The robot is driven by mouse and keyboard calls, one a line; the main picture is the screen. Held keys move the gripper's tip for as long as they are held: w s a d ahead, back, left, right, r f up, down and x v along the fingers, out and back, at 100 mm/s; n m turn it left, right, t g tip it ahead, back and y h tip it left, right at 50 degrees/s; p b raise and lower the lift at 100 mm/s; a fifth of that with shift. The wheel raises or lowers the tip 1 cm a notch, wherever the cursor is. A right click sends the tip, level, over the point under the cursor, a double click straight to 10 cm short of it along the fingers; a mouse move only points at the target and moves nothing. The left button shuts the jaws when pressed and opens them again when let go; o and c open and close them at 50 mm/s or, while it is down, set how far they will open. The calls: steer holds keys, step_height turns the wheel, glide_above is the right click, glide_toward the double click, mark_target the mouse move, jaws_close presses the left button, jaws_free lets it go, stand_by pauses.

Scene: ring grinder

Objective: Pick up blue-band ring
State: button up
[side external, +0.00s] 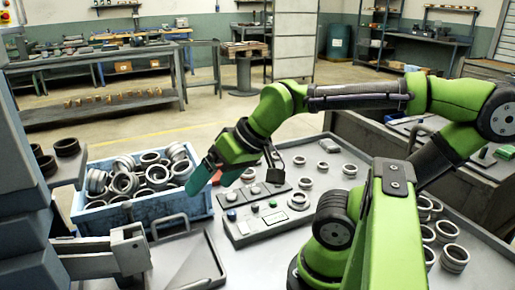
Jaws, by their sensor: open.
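My gripper (208,182) is open above the right end of a blue crate (150,215), pointing down and to the left. I see no ring between its fingers, though the arm partly hides that space. Metal rings (157,173) are heaped in the crate. More rings stand apart on the grey worktop, such as one at its far side (349,169) and one on the right (454,257). I cannot make out a blue band on any ring at this size. My arm hides part of the worktop.
A grey control panel (245,230) with buttons, one green and one blue, lies right of the crate. A metal tray (195,265) and a grey machine part (105,255) stand in front of the crate. Dark rings (67,147) sit on a ledge at the left.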

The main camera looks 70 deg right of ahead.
steer(key=shift+c, duration=1.1)
